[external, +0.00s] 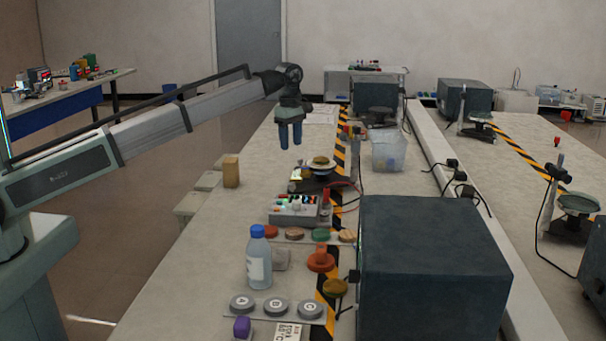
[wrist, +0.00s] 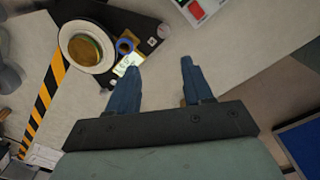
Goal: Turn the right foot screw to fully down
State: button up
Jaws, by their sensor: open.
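The instrument with a dark three-cornered base (external: 325,184) and a round pale dish on top stands on the bench. In the wrist view, its base (wrist: 140,22) fills the upper left, with the white dish (wrist: 67,54) and brass-coloured centre.
A grey control box (external: 293,211) stands in front of the instrument, with a blue-capped bottle (external: 258,262) and a large dark box (external: 432,265) nearer the camera. A wooden block (external: 231,171) stands left, a clear bin (external: 389,152) right. The bench between block and instrument is clear.

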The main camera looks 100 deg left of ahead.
aim_at(292, 183)
jog(key=f, duration=1.3)
jog(key=shift+w+d+f, duration=0.15)
jog(key=shift+d+f, duration=0.05)
jog(key=shift+d, duration=0.2)
jog(key=shift+c, duration=0.2)
grip_shut()
